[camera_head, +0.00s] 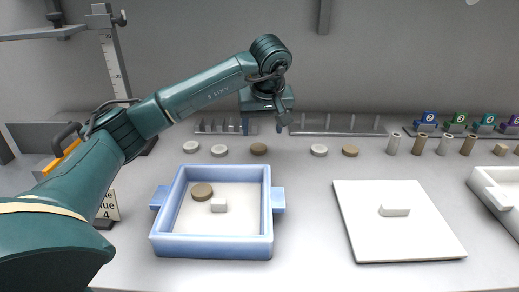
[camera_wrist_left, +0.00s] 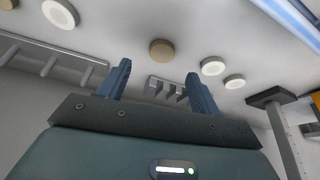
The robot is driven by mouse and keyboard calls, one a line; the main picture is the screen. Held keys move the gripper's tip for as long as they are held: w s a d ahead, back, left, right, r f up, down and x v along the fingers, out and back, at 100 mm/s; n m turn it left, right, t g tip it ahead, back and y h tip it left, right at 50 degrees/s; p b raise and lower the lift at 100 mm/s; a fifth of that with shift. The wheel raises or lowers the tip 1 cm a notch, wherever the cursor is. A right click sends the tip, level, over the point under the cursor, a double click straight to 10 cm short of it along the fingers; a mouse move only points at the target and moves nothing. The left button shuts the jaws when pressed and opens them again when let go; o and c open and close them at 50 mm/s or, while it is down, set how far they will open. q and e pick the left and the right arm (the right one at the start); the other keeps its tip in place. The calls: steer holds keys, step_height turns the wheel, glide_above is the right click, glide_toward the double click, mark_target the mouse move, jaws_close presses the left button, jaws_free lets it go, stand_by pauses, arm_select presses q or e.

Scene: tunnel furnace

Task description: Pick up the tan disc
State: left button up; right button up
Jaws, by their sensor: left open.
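A tan disc (camera_head: 259,149) lies flat on the bench in the back row, and it also shows in the left wrist view (camera_wrist_left: 162,51). My left gripper (camera_head: 265,122) is above and behind this disc in the head view, with no contact visible. In the left wrist view my gripper (camera_wrist_left: 159,70) is open and empty, and the disc shows between and beyond its fingertips. A similar tan disc (camera_head: 350,151) lies further right in the row. Another tan disc (camera_head: 202,192) lies inside the blue-rimmed tray (camera_head: 212,246). My right gripper is not in view.
White discs (camera_head: 219,150) lie in the same row on both sides. A metal rack (camera_head: 335,125) runs behind them. A white lid (camera_head: 400,232) with a handle lies right of the tray. Small cylinders (camera_head: 420,143) stand at the back right. Bench between tray and lid is clear.

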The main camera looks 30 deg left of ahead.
mark_target(259, 148)
arm_select(q)
steer(key=shift+s+b+x, duration=0.1)
steer(key=shift+b+x, duration=0.05)
steer(key=shift+x, duration=1.65)
steer(key=shift+s+b+x, duration=0.15)
steer(key=shift+x, duration=1.65)
steer(key=shift+a, duration=0.1)
steer(key=shift+c, duration=0.3)
steer(key=c, duration=1)
